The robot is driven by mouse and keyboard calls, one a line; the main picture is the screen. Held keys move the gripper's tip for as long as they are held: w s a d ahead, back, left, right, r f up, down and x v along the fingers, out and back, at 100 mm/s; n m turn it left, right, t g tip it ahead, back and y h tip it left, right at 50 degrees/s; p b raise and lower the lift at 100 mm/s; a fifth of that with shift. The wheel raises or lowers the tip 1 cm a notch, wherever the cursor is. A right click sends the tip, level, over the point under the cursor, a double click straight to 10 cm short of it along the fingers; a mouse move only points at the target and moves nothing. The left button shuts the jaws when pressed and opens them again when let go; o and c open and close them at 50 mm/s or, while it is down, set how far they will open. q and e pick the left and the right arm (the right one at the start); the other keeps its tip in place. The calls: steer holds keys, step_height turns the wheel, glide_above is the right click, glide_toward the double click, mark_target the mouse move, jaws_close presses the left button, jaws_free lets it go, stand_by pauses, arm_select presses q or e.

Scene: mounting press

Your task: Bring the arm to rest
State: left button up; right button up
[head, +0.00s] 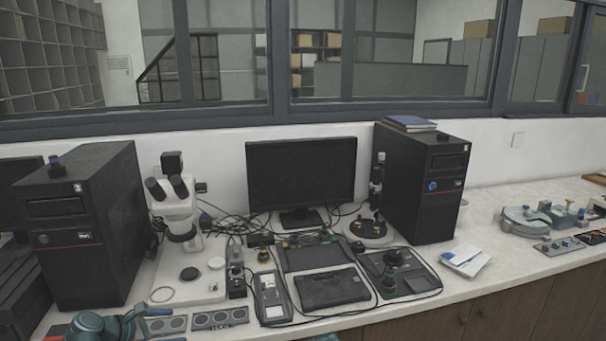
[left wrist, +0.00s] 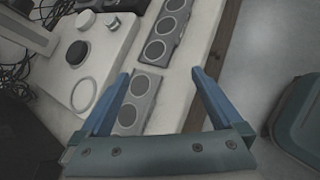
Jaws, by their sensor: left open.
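My left gripper (head: 166,325) is at the bottom left of the head view, low over the front edge of the bench, with its teal arm beside it. In the left wrist view my left gripper (left wrist: 161,74) has its two blue fingers wide apart, with nothing held between them. A grey plate with round recesses (left wrist: 138,100) lies on the bench beneath and between the fingers. A second such plate (left wrist: 166,28) lies beyond it; this one also shows in the head view (head: 220,318). My right gripper is in neither view.
A white microscope (head: 180,215) stands behind the gripper, its base (left wrist: 95,65) to the left in the wrist view. A black computer tower (head: 85,225) is at the left. A monitor (head: 301,172), cables and several devices fill the middle. Open floor (left wrist: 270,40) lies past the bench edge.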

arm_select(q)
steer(key=s+d+f+m+g+p, duration=0.1)
steer(key=d+m+g, duration=0.1)
steer(key=d+m, duration=0.3)
steer(key=s+d+f+m+g+p, duration=0.1)
steer(key=s+d+m+g, duration=0.15)
steer(key=d, duration=0.55)
steer(key=s+d+f+m+g+y+p, duration=0.1)
steer(key=s+d+m+g+y+p, duration=0.2)
steer(key=s+d+m+y, duration=0.4)
steer(key=s+d+m, duration=0.3)
steer(key=d+m, duration=0.1)
steer(key=m, duration=0.3)
steer(key=s+d+m+g, duration=0.1)
steer(key=s+d+m, duration=0.2)
steer(key=d+m, duration=0.2)
steer(key=shift+s+f+m+y, duration=0.15)
steer(key=shift+s+m+y, duration=0.2)
steer(key=shift+m, duration=0.5)
